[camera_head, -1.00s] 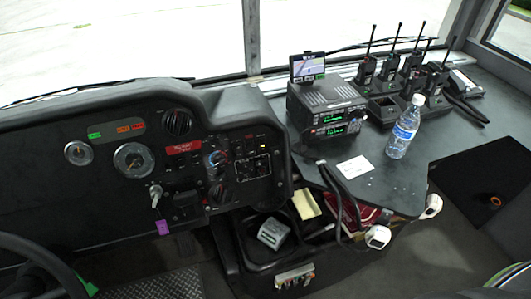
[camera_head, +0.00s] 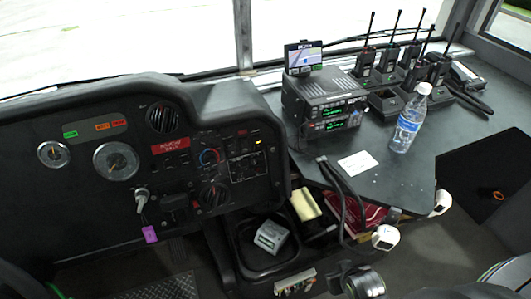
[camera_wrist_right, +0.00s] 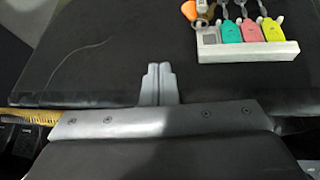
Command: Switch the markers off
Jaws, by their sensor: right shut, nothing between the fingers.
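I cannot tell which dashboard control is the markers switch. The dashboard switch panel (camera_head: 243,165) has rocker switches and knobs, and one small amber light (camera_head: 258,143) is lit near its upper right. My right gripper (camera_wrist_right: 158,72) is shut and empty in the right wrist view, its fingers pressed together over a dark surface. The dashboard panel does not show in that view. Part of my right arm (camera_head: 363,283) shows at the bottom of the head view; its fingers are not visible there. My left gripper is not in view.
A pale rack with coloured key tags (camera_wrist_right: 248,49) is near the right gripper. A grey tray item (camera_head: 270,236), hanging cables, a radio stack (camera_head: 325,105), a bottle (camera_head: 408,124) and several handheld radios crowd the right side. A key with a purple tag (camera_head: 149,234) hangs below the dashboard.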

